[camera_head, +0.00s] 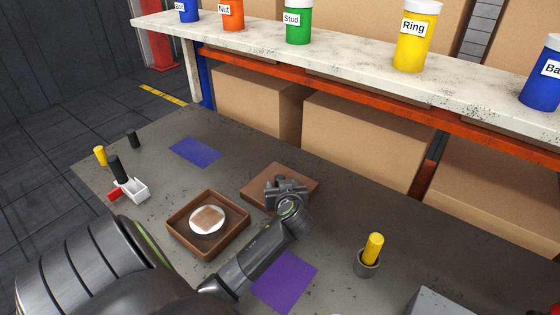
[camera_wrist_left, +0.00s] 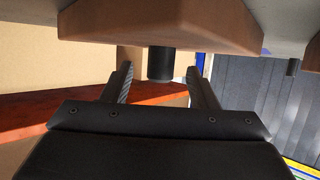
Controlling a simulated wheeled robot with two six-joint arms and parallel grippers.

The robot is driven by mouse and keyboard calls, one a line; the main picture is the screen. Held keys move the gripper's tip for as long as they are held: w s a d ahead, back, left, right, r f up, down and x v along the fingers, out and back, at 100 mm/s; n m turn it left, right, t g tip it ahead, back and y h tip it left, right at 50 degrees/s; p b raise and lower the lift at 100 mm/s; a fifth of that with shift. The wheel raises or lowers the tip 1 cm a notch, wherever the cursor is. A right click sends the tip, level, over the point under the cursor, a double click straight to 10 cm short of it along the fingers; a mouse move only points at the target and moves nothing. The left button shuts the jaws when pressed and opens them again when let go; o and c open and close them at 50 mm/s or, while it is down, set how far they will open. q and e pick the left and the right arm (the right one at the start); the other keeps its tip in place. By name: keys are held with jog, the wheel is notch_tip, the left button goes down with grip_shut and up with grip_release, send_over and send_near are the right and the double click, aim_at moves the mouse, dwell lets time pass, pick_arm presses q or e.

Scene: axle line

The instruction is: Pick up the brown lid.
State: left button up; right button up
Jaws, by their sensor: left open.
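The brown lid (camera_head: 258,187) is a flat square that lies on the grey table, right of the brown tray. In the left wrist view the lid (camera_wrist_left: 160,26) fills the top, with its dark round knob (camera_wrist_left: 161,64) pointing toward my gripper. My left gripper (camera_head: 287,188) is over the lid. Its fingers are open, one on each side of the knob, with gaps showing; the left wrist view shows the fingertips (camera_wrist_left: 160,78). In the head view the gripper hides the knob. My right gripper is not in view.
The brown tray (camera_head: 175,226) holds a white round piece with a brown square on it. A purple mat (camera_head: 285,282), a blue mat (camera_head: 195,152) and a grey cup (camera_head: 367,265) holding a yellow peg are nearby. A shelf (camera_head: 340,68) with labelled jars runs behind.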

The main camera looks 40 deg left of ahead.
pick_arm(q)
jog(key=shift+p+x, duration=0.5)
jog(key=shift+x, duration=1.45)
jog(key=shift+s, duration=0.1)
jog(key=shift+c, duration=0.4)
jog(key=c, duration=1)
jog(key=shift+r, duration=0.1)
jog(key=shift+c, duration=0.2)
